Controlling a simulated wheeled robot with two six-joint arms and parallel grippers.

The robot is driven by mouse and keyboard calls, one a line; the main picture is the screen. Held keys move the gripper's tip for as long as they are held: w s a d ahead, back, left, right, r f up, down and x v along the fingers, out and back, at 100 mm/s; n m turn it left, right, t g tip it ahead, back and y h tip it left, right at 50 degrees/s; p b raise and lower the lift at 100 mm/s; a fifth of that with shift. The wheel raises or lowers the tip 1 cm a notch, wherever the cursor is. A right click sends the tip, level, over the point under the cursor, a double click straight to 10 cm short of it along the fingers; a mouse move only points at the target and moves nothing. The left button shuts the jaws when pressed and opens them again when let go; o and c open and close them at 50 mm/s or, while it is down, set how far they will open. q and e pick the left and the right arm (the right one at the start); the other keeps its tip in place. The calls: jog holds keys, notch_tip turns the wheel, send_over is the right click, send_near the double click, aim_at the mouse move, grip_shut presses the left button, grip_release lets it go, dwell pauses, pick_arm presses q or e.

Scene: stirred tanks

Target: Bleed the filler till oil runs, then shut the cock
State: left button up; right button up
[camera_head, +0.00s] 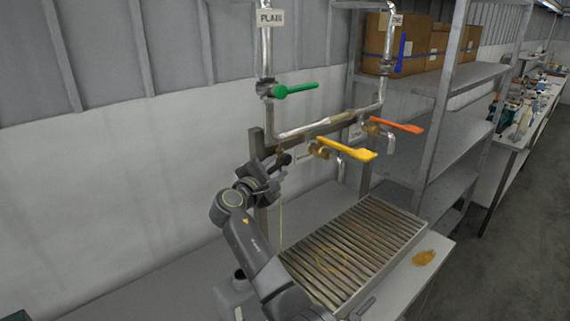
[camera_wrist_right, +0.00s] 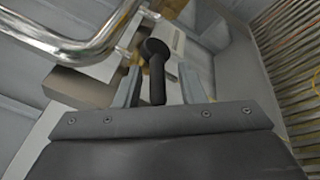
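My right gripper (camera_head: 272,172) is at the left post of the pipe rig, by a small dark cock (camera_head: 283,160). In the right wrist view the cock's black lever (camera_wrist_right: 157,72) stands between my two fingers (camera_wrist_right: 160,88). A gap shows on each side of it, so the gripper looks open around the lever. A thin yellow oil stream (camera_head: 281,222) falls below the cock, at the left edge of the slatted drip tray (camera_head: 405,243). Its lower end is hidden by my arm. My left gripper is not in view.
Above are a green handle (camera_head: 295,89) under a "PLAIN" sign (camera_head: 270,18) and a blue handle (camera_head: 400,52). Orange (camera_head: 398,125) and yellow (camera_head: 347,152) handles jut out right of my gripper. A grey jug (camera_head: 232,295) stands below.

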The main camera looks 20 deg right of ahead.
jog(key=shift+w+d, duration=0.1)
jog(key=shift+w, duration=0.05)
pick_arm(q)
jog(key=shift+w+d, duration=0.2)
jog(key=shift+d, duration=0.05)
pick_arm(e)
jog(key=shift+r, duration=0.1)
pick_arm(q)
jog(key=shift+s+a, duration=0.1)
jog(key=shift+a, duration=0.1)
pick_arm(e)
grip_shut()
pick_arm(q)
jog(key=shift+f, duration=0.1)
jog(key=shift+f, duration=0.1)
